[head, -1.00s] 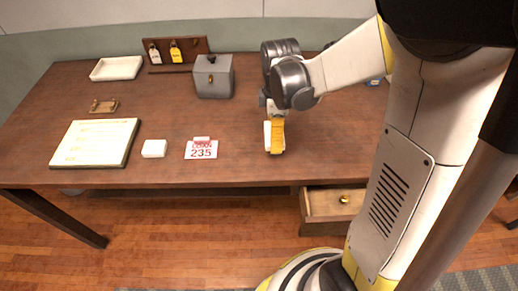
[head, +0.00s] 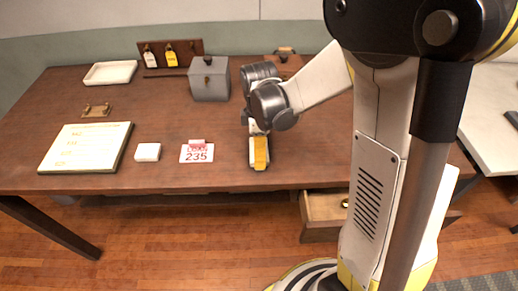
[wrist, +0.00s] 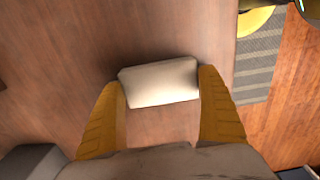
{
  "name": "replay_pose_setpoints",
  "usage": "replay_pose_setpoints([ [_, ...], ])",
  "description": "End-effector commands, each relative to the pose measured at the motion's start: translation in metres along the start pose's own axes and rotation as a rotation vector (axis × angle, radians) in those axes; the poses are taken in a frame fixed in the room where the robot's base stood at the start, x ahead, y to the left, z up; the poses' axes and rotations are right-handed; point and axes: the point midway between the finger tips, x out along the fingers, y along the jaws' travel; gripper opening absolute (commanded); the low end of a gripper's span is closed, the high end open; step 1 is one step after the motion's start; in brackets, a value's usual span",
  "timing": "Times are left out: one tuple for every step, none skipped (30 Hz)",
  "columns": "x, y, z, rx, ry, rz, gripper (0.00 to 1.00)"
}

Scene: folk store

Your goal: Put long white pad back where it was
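The long white pad shows as a pale block (wrist: 160,82) between my two yellow fingers in the wrist view. My gripper (wrist: 160,88) is closed against its two ends. In the head view my gripper (head: 259,153) points down over the front middle of the wooden table, right of the 235 card. A white bit of the pad (head: 251,150) shows beside the near yellow finger; the rest is hidden. I cannot tell whether the pad touches the tabletop.
Left of my gripper lie the 235 card (head: 197,154), a small white block (head: 147,152) and a written board (head: 86,147). A grey box (head: 209,79) stands behind. An open drawer (head: 322,207) juts out below the table (head: 200,182).

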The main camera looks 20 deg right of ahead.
Motion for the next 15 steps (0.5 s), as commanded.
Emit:
replay_pose_setpoints([
  [0.0, 0.0, 0.0, 0.0, 0.0, 0.0, 1.0],
  [0.0, 0.0, 0.0, 0.0, 0.0, 0.0, 1.0],
  [0.0, 0.0, 0.0, 0.0, 0.0, 0.0, 1.0],
  [0.0, 0.0, 0.0, 0.0, 0.0, 0.0, 1.0],
  [0.0, 0.0, 0.0, 0.0, 0.0, 0.0, 1.0],
  [0.0, 0.0, 0.0, 0.0, 0.0, 0.0, 1.0],
  [-0.001, 0.0, 0.0, 0.0, 0.0, 0.0, 1.0],
  [-0.001, 0.0, 0.0, 0.0, 0.0, 0.0, 1.0],
  [-0.003, 0.0, 0.0, 0.0, 0.0, 0.0, 1.0],
  [-0.006, 0.0, 0.0, 0.0, 0.0, 0.0, 1.0],
  [-0.009, 0.0, 0.0, 0.0, 0.0, 0.0, 1.0],
  [-0.015, 0.0, 0.0, 0.0, 0.0, 0.0, 1.0],
  [-0.02, 0.0, 0.0, 0.0, 0.0, 0.0, 1.0],
  [-0.026, 0.0, 0.0, 0.0, 0.0, 0.0, 1.0],
  [-0.036, 0.0, 0.0, 0.0, 0.0, 0.0, 1.0],
])
